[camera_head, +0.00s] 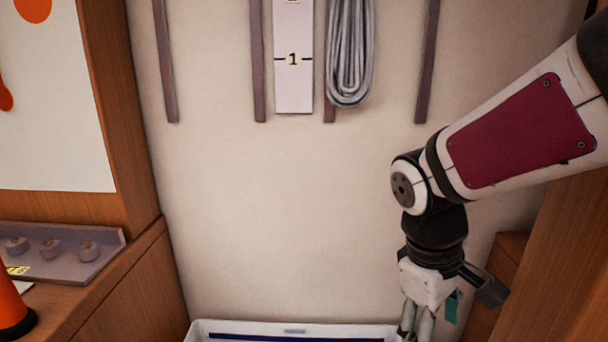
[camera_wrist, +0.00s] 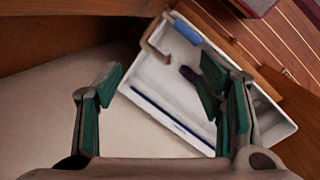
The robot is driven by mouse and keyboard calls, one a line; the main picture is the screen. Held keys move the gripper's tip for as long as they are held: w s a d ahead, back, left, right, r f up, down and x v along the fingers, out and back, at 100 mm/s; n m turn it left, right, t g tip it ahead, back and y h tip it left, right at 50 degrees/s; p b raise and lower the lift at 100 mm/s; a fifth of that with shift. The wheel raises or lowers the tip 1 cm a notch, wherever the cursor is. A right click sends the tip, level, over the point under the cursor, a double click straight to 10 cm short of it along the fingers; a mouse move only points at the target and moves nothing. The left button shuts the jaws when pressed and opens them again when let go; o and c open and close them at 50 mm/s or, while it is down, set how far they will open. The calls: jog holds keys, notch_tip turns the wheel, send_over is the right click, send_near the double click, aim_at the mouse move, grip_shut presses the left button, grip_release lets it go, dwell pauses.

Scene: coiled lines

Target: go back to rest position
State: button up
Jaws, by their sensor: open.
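My gripper (camera_wrist: 162,95) is open and empty in the wrist view, with its green-padded fingers spread apart. A white tray (camera_wrist: 275,128) lies below and beyond the fingers, and the right finger covers part of it. In the head view my gripper (camera_head: 416,322) hangs down at the lower right, by the right end of the tray's rim (camera_head: 245,326). Its fingertips are cut off by the bottom edge there.
A grey coiled line (camera_head: 350,60) hangs on the wall beside a white strip (camera_head: 293,85) marked 1. A wooden counter (camera_head: 70,285) stands at left; wooden panels flank the right.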

jog(key=s+r+m+t+y, duration=0.15)
jog(key=s+m, duration=0.25)
jog(key=s, duration=0.5)
jog(key=s+r+m+g+y, duration=0.1)
jog(key=s+r+m, duration=0.2)
jog(key=s, duration=0.6)
notch_tip(320, 180, up, 19)
jog(key=t+p, duration=0.3)
jog(key=p, duration=1.4)
jog(key=shift+w+d+r+t, duration=0.15)
jog(key=shift+w+d+t, duration=0.1)
jog(key=shift+w+t, duration=0.1)
